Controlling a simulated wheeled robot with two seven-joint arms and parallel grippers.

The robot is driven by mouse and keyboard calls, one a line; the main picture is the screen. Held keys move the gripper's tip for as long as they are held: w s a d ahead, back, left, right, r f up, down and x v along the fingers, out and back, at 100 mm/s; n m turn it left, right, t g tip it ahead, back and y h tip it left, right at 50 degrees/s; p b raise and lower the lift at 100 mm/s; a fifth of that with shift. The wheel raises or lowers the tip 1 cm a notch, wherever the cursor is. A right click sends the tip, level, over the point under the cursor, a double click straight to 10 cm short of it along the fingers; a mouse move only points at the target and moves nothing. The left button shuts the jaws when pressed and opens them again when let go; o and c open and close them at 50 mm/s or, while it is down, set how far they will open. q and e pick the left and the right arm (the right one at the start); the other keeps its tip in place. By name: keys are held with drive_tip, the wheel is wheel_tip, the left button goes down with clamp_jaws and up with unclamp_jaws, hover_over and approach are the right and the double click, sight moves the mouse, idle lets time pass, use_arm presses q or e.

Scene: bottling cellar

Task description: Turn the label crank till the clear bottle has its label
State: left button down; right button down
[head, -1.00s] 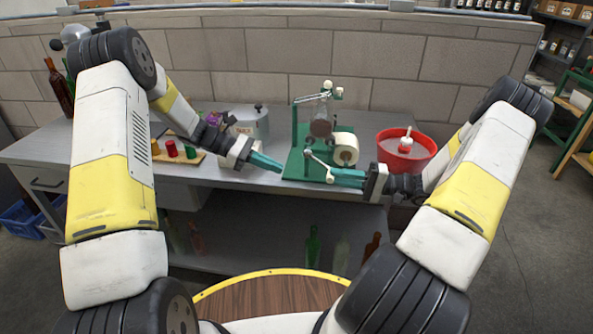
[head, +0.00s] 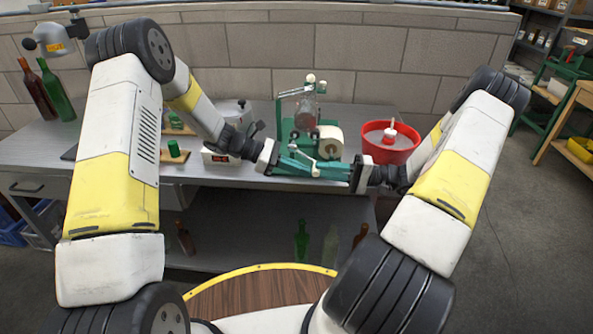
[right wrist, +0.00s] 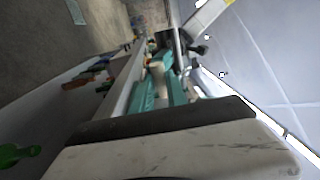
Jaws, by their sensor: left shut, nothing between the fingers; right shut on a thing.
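The green labelling machine (head: 285,130) stands on the grey bench. The clear bottle (head: 305,115) lies in its upper part; I cannot make out a label on it. A white label roll (head: 330,142) sits at its right. The crank (head: 305,154) is on the near side. My right gripper (head: 319,170) is shut on the crank's handle; the pale handle (right wrist: 157,72) shows between its teal fingers in the right wrist view. My left gripper (head: 306,169) is shut and empty, its fingers in front of the machine's base, close to the right fingertips; contact is unclear.
A red tub (head: 388,152) with a white-and-red object stands right of the machine. A pot (head: 234,112) and a wooden board (head: 175,157) with a green cap are to the left. Dark and green bottles (head: 55,90) stand at the far left. Several bottles are on the shelf below.

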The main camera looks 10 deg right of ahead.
use_arm(q)
drive_tip(key=shift+s+d+r+h, duration=0.25)
drive_tip(key=shift+d+r+h, duration=0.2)
drive_tip(key=shift+d, duration=0.2)
use_arm(e)
drive_tip(key=shift+a, duration=0.1)
drive_tip(key=c, duration=1.3)
unclamp_jaws()
drive_tip(key=shift+f, duration=0.1)
drive_tip(key=shift+c, duration=0.2)
use_arm(q)
drive_tip(key=shift+f, duration=0.1)
